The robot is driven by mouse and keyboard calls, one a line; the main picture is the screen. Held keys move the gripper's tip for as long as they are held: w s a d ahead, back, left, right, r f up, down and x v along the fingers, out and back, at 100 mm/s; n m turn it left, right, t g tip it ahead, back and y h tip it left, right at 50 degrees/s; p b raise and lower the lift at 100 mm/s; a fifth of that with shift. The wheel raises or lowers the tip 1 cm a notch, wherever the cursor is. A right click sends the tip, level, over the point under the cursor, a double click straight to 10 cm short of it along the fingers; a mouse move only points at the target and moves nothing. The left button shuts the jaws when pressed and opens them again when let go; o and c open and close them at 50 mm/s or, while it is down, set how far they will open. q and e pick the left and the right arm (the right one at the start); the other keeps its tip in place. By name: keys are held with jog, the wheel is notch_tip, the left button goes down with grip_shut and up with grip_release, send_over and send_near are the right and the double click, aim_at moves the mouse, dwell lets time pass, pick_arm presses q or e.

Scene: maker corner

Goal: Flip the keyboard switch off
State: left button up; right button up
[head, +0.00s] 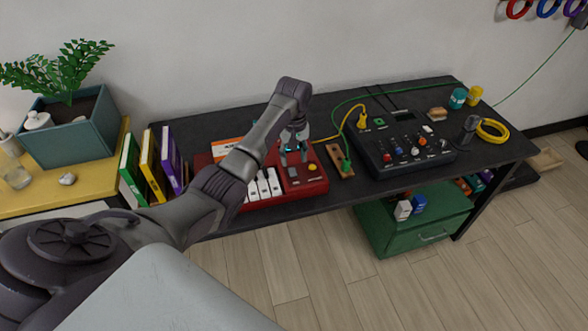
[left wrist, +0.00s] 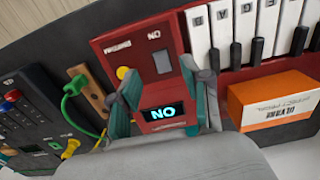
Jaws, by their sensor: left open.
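The red keyboard (head: 318,186) with white and black keys lies on the dark desk. In the left wrist view its red control panel (left wrist: 112,50) carries a grey switch (left wrist: 162,62) beside the word ON. A small lit display (left wrist: 163,112) shows cyan letters that read ON when turned round. The switch also shows small in the head view (head: 293,172). My left gripper (head: 293,160) is open and empty above this panel. In the left wrist view its two fingers (left wrist: 160,82) stand either side of the display, with the switch just beyond their tips. My right gripper is not in view.
A black mixer (head: 440,159) with coloured knobs and a wooden strip (head: 340,160) with green and yellow cables sit right of the keyboard. An orange-and-white box (left wrist: 270,105) lies behind the keys. Books (head: 150,165) stand at the left. A green drawer unit (head: 385,235) is below.

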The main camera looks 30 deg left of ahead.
aim_at(294, 175)
pick_arm(q)
notch_tip(294, 175, down, 6)
jog(key=shift+f, duration=0.1)
jog(key=shift+c, duration=0.3)
grip_shut()
